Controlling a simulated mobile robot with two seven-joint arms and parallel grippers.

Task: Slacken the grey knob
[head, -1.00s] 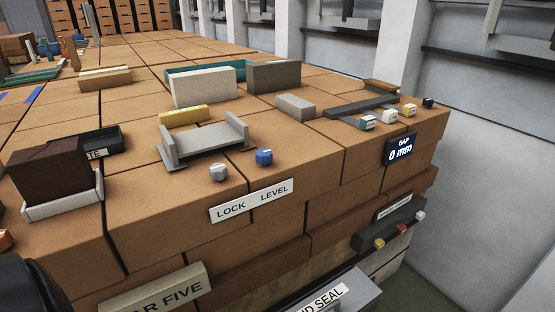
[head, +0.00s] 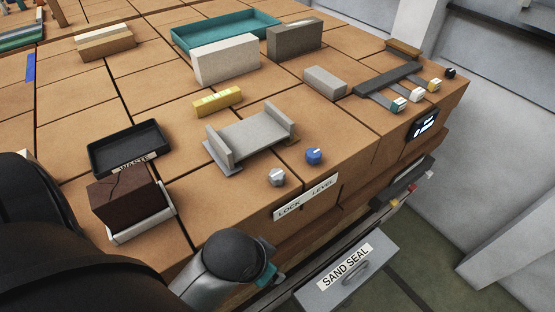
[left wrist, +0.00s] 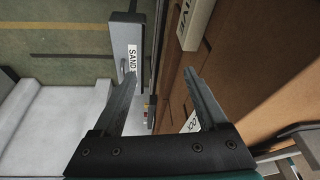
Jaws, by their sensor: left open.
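The grey knob (head: 277,177) sits on the brick top near its front edge, above the word LOCK on the white label (head: 306,197). A blue knob (head: 314,156) stands to its right, by the word LEVEL. My left arm reaches in from the lower left of the head view, in front of the brick face and short of the grey knob; its fingers are hidden there. In the left wrist view my left gripper (left wrist: 160,78) is open and empty, with the label partly behind one finger. I cannot make out the grey knob there. My right gripper is not in view.
A grey cradle (head: 250,139) stands just behind the knobs. A dark brick (head: 124,196) in a white holder and a black WASTE tray (head: 128,143) lie to the left. A SAND SEAL drawer (head: 347,275) juts out low in front of the bricks.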

